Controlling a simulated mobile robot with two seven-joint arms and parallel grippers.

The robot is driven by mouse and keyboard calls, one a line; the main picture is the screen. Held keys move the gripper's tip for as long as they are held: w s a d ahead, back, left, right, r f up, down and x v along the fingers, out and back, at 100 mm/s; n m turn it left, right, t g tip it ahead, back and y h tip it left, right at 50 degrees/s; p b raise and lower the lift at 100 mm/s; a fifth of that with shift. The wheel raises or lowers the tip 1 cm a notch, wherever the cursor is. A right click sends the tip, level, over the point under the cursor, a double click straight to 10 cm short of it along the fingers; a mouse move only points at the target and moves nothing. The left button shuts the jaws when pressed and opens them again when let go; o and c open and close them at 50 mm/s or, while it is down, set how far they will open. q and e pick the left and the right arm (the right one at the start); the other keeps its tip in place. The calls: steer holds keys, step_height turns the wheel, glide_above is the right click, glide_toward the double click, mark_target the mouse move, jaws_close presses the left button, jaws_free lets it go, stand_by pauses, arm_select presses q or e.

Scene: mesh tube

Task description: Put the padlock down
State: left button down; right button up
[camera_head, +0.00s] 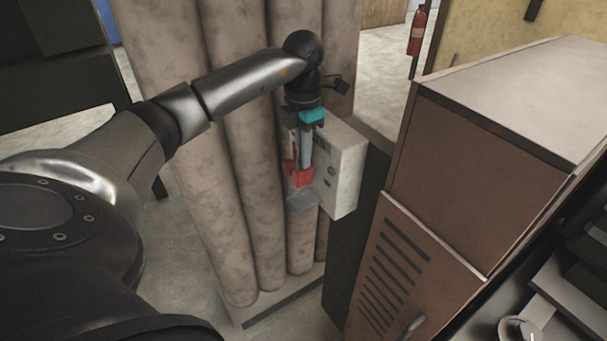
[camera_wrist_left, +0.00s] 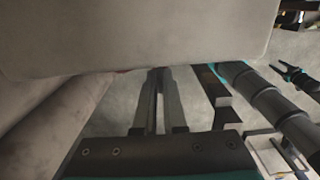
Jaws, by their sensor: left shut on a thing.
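My left gripper (camera_head: 301,176) points down beside a pale grey box and is shut on a red thing, which appears to be the padlock (camera_head: 302,180). The padlock is small in the head view, and the fingers partly cover it. A small grey ledge (camera_head: 302,202) shows just below the padlock. I cannot tell whether they touch. In the left wrist view the gripper fingers (camera_wrist_left: 157,92) lie close together. Only a sliver of red shows near their tips, and the pale box (camera_wrist_left: 140,35) hides the rest.
The pale box (camera_head: 342,172) stands to the right of the gripper, in front of tall beige columns (camera_head: 225,130). A brown cabinet (camera_head: 470,180) with a vented door fills the right. A fire extinguisher (camera_head: 417,32) is far back.

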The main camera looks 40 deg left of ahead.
mark_target(304, 175)
arm_select(q)
steer(key=shift+f, duration=2.9)
steer(key=shift+f, duration=0.1)
steer(key=c, duration=1)
jaws_free()
step_height(304, 175, up, 12)
steer(key=shift+r, duration=0.15)
